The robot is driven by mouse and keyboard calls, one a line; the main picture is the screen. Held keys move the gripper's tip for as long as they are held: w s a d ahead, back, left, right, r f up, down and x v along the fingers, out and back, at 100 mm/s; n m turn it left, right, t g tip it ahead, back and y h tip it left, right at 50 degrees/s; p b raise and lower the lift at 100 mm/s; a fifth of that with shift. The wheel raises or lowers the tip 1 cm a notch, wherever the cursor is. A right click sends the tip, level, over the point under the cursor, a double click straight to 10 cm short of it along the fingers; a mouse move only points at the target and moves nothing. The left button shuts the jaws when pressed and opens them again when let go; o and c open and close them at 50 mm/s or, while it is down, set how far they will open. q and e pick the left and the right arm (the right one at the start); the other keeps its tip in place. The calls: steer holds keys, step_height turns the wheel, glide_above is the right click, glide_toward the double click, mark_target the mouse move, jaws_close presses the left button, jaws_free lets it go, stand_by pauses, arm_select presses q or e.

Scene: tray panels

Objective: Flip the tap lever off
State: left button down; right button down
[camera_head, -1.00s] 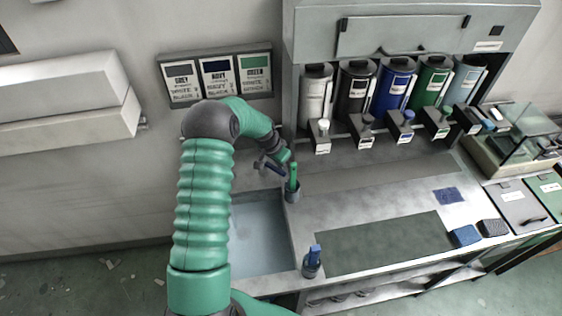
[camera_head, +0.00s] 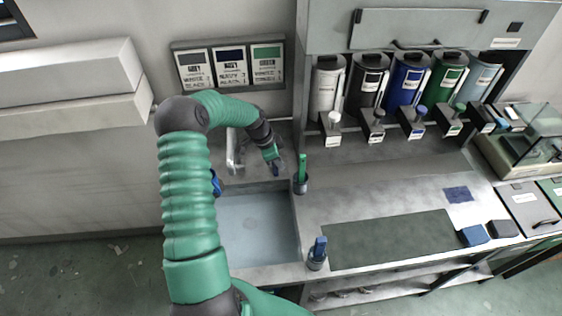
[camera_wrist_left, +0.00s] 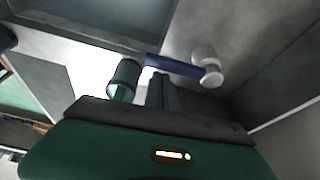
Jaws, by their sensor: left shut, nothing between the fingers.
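A dark blue lever (camera_wrist_left: 176,67) runs from a pale round knob (camera_wrist_left: 207,66) in the left wrist view. My left gripper (camera_wrist_left: 160,88) is shut and empty, with its fingertips close to the lever's left part; I cannot tell whether they touch. In the head view the left gripper (camera_head: 274,164) is over the sink's back edge, left of a cup with a green handle (camera_head: 302,168). The right gripper is not in view.
A cup with a blue handle (camera_head: 317,255) stands at the sink's front right. A blue object (camera_head: 216,183) at the sink's left is partly hidden by my arm. Several colour dispensers (camera_head: 406,85) line the back. The counter mat (camera_head: 390,238) is clear.

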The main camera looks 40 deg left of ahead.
arm_select(q)
steer(key=shift+s+a+f, duration=0.1)
steer(key=shift+a, duration=0.25)
steer(key=shift+d, duration=0.1)
